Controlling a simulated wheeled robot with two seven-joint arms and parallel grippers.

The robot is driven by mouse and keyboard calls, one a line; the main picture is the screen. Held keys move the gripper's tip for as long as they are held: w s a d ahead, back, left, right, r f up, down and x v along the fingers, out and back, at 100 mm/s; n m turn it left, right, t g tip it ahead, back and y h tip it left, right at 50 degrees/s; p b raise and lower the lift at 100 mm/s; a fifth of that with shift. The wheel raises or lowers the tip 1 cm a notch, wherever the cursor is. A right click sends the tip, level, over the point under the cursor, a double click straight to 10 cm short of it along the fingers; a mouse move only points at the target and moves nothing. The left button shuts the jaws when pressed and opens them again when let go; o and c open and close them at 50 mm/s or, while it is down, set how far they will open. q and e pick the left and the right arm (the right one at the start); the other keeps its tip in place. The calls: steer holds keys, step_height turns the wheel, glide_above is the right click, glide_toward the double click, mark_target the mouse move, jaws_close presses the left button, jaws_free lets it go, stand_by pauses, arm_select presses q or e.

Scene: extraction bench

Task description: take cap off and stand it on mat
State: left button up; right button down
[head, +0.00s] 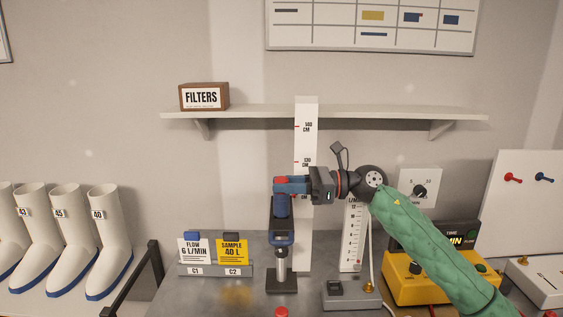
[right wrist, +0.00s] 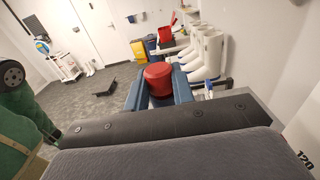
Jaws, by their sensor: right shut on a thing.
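My right gripper (head: 279,185) reaches in from the right, its blue fingers shut on a red cap (head: 281,180). The cap also shows in the right wrist view (right wrist: 158,76), between the two blue fingers. Directly below the fingers stands an upright blue and dark device (head: 282,237) with a metal lower part on a dark base. I cannot tell whether the cap touches the device's top or is just above it. I cannot make out a mat in either view. My left gripper is not in view.
Left of the device is a card holder (head: 215,270) with C1 and C2 cards. A tall height scale (head: 304,150) and a flow tube (head: 352,240) stand close behind and right. A yellow box (head: 412,283) is at right. A shelf (head: 350,113) runs above. Another red-topped thing (head: 281,312) shows at the bottom edge.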

mark_target(286, 178)
steer(key=shift+r+p, duration=0.45)
steer(key=shift+r, duration=2.05)
steer(key=shift+f, duration=0.1)
